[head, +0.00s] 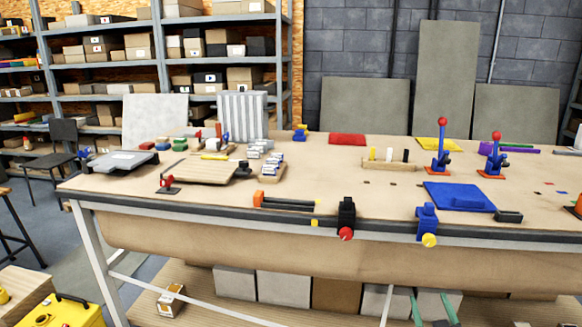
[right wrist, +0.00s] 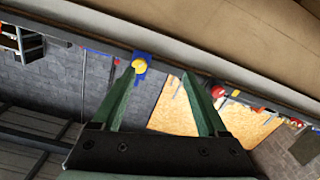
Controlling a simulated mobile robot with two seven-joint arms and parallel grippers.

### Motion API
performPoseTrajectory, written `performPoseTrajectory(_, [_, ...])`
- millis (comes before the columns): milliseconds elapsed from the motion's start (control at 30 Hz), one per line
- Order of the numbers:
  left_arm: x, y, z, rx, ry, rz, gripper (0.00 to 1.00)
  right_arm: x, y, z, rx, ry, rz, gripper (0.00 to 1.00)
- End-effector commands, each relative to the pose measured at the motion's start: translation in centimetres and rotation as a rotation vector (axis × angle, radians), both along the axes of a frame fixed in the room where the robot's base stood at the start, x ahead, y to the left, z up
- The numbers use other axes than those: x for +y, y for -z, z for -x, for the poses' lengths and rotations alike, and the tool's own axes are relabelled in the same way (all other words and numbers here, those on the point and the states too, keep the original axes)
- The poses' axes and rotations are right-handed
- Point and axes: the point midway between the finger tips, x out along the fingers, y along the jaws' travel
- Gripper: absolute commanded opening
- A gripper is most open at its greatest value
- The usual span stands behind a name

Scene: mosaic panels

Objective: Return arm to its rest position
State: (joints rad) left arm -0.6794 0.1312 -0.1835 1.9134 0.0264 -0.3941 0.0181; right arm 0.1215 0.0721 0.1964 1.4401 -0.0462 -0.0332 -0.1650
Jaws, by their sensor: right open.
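My right gripper (head: 430,295) shows at the bottom edge of the head view as two green fingers, low in front of the workbench and below its top. In the right wrist view the two green fingers of the right gripper (right wrist: 159,74) stand apart with nothing between them, so it is open and empty. My left gripper is in neither view. The workbench (head: 330,177) has a tan top with a dark front edge. A blue clamp with a yellow knob (head: 427,222) sits on that edge, above the right gripper; its yellow knob (right wrist: 138,65) shows near the left fingertip.
A black clamp with a red knob (head: 346,217) is left along the edge. A blue mat (head: 456,194) and toggle clamps with red balls (head: 441,148) stand behind. Pale boxes (head: 283,287) sit on the lower shelf near my right gripper. A yellow case (head: 70,312) is on the floor.

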Motion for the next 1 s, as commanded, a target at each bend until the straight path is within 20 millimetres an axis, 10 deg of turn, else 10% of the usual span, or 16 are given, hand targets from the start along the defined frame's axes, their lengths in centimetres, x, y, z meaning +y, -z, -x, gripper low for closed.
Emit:
performPoseTrajectory(300, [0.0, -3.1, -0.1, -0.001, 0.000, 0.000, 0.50, 10.9, 10.6, 15.9, 0.408, -0.199, -0.129, 0.76])
performPoseTrajectory(533, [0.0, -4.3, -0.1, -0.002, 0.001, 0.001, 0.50, 17.1, 13.4, 26.8, 0.640, -0.287, -0.252, 0.76])
performPoseTrajectory(700, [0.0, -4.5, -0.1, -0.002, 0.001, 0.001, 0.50, 19.0, 13.7, 30.1, 0.707, -0.309, -0.294, 0.76])
performPoseTrajectory(1000, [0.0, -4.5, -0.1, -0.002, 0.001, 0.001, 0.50, 19.1, 13.8, 30.4, 0.713, -0.310, -0.298, 0.76])
